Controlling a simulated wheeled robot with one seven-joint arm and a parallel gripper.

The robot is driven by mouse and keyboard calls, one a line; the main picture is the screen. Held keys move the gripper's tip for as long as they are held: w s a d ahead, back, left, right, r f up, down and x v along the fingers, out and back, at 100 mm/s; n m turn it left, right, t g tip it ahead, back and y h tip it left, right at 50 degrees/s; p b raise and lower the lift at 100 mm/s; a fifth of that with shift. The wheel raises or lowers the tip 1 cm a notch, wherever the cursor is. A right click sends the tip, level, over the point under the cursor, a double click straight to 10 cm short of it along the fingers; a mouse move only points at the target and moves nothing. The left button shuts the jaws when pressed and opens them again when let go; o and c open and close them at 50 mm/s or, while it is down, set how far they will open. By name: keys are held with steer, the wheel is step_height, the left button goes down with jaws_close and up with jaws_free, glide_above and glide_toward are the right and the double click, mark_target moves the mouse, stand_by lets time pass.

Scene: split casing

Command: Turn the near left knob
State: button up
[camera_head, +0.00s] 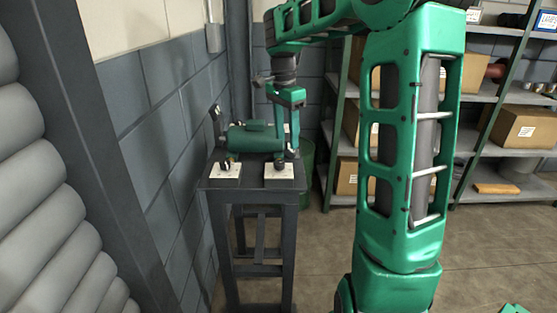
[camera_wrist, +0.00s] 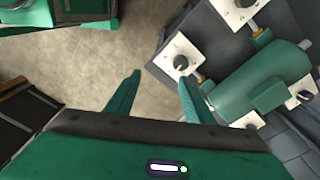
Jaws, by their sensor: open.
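A green pump casing (camera_head: 258,139) sits on a small dark stand (camera_head: 258,184). White plates with dark knobs surround it. The near left knob (camera_head: 228,163) is on the front left plate. In the wrist view the near left knob (camera_wrist: 243,3) appears to be at the top edge, partly cut off. The near right knob (camera_head: 279,164) also shows in the wrist view (camera_wrist: 181,62), close to the right fingertip. My gripper (camera_wrist: 159,76) is open and empty, with floor showing between its fingers. In the head view it hangs above the stand's right side, apart from the near left knob.
A block wall (camera_head: 165,115) stands close to the stand's left. More plates (camera_wrist: 301,95) lie on the casing's far side in the wrist view. A shelf rack with boxes (camera_head: 525,127) stands at the back right.

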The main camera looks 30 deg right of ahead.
steer(key=m, duration=0.2)
glide_above(279, 163)
steer(key=shift+y, duration=0.4)
step_height(279, 163, down, 11)
steer(key=shift+w+r, duration=0.1)
